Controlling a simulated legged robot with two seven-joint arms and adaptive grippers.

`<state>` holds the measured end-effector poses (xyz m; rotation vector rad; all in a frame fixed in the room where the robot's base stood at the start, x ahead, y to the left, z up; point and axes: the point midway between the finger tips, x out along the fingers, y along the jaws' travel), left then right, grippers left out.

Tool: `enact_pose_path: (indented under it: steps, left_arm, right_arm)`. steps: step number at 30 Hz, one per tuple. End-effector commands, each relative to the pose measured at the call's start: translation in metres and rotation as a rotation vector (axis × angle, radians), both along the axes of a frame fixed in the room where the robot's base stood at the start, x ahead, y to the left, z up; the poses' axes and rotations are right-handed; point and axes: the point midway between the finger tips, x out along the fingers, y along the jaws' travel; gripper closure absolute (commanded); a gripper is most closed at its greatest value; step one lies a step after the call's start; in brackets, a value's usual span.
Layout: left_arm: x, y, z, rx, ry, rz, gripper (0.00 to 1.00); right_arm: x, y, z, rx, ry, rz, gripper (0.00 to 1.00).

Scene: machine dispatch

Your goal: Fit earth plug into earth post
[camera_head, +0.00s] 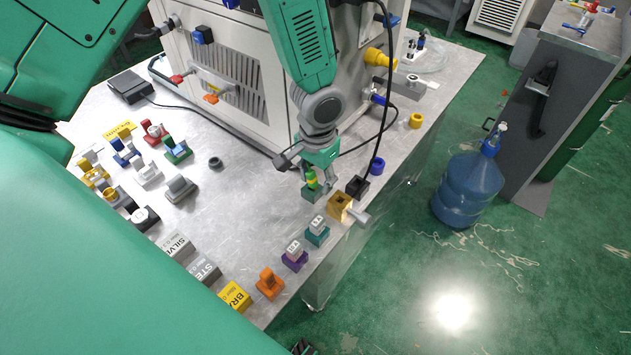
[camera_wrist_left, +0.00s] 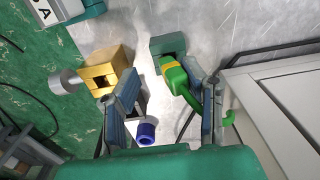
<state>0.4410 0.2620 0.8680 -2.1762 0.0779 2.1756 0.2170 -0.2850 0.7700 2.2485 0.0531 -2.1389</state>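The green and yellow plug (camera_head: 311,179) stands at a grey-green block (camera_head: 308,194) near the table's front edge. In the left wrist view, the plug (camera_wrist_left: 179,78) meets or sits just above the grey-green block (camera_wrist_left: 168,44); its lower tip is hidden. My left gripper (camera_head: 320,178) is lowered around the plug. In the left wrist view, the fingers of my left gripper (camera_wrist_left: 165,105) are spread; the right one lies close by the plug, and a clear gap separates the left one. A brass block (camera_head: 339,205) with a square opening and a silver knob, apparently the earth post, stands beside them.
Teal (camera_head: 317,232) and purple (camera_head: 294,256) labelled blocks line the front edge. A blue ring (camera_head: 377,166) lies to the right. The machine cabinet (camera_head: 225,75) is close behind.

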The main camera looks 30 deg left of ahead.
Motion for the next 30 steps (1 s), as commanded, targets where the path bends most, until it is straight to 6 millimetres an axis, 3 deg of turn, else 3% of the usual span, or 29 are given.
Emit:
enact_pose_path:
  steps: [1, 4, 13, 17, 30]
  left_arm:
    - [0.0, 0.003, -0.001, -0.002, 0.001, 0.002, 0.66]
    - [0.0, 0.006, -0.002, -0.006, 0.001, 0.002, 1.0]
    - [0.0, 0.009, -0.003, -0.008, 0.004, 0.003, 1.0]
    - [0.001, 0.007, 0.006, -0.003, 0.001, 0.004, 1.0]
    - [0.001, 0.005, 0.086, -0.005, -0.001, 0.004, 1.0]
  right_arm:
    - [0.0, 0.0, 0.0, 0.0, 0.0, 0.0, 0.6]
    - [0.0, 0.0, 0.0, 0.0, 0.0, 0.0, 0.6]
    - [0.0, 0.0, 0.0, 0.001, 0.0, 0.001, 0.6]
    - [0.0, 0.0, 0.0, 0.001, 0.0, 0.001, 0.6]
    - [0.0, 0.0, 0.004, 0.0, 0.0, 0.0, 0.6]
